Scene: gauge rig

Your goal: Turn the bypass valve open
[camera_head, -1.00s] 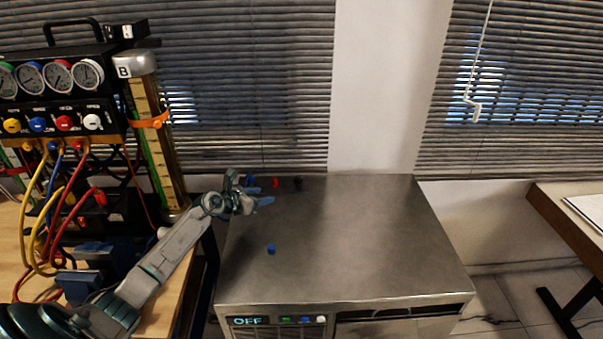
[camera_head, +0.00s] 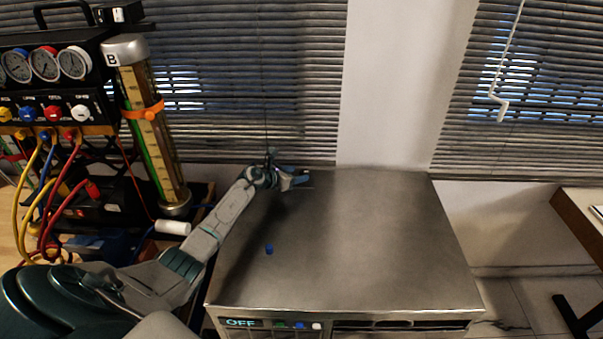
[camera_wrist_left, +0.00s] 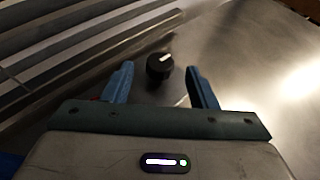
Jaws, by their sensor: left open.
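A black round knob (camera_wrist_left: 159,67) with a white pointer mark shows in the left wrist view, on the metal top; I take it for the bypass valve, though no label shows. Its mark points up and slightly right there. My left gripper (camera_head: 303,180) is open over the back edge of the metal unit in the head view. In the left wrist view its blue fingers stand to either side of the knob, which lies just beyond the gap between the tips, and no contact shows. In the head view the gripper hides the knob. My right gripper is out of view.
A gauge manifold (camera_head: 55,75) with hoses and a tall cylinder (camera_head: 150,125) stand at left. Window blinds are behind.

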